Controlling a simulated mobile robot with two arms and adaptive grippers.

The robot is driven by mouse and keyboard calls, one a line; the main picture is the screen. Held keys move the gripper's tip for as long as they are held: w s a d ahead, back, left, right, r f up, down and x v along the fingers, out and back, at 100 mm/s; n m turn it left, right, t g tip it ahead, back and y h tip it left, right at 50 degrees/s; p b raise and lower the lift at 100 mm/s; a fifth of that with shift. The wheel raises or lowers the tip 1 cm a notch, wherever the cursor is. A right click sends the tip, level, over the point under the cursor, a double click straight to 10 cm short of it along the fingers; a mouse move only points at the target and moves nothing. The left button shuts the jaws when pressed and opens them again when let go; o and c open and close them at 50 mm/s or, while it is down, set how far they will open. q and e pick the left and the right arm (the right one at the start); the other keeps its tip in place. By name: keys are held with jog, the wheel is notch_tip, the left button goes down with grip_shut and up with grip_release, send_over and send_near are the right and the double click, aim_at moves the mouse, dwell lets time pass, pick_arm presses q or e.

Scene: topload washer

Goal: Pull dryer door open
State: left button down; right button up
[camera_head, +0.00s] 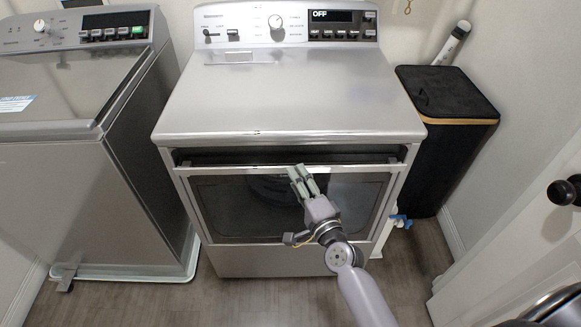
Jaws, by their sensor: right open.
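The dryer (290,100) stands in the middle, a silver machine with a control panel at the back that reads OFF. Its door (225,205) is on the front, with a dark window in a silver frame. A dark gap (225,157) runs along the door's top edge, under the dryer's top; the door looks tilted slightly outward there. My right gripper (301,173) is at the middle of the door's top edge, its fingers pointing up and away from me. The fingers are a little apart with nothing seen between them; contact with the door edge is unclear. My left gripper is out of view.
A topload washer (70,90) with a closed lid stands to the left. A black hamper (440,140) with a wooden rim is to the right. A white door (530,215) with a dark knob (563,192) is at the right edge. The floor (150,300) in front is clear.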

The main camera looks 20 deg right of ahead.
jog(key=w, duration=0.4)
jog(key=shift+w+a, duration=0.3)
jog(key=shift+w, duration=0.1)
grip_shut()
jog(key=shift+f, duration=0.1)
dwell(0.5)
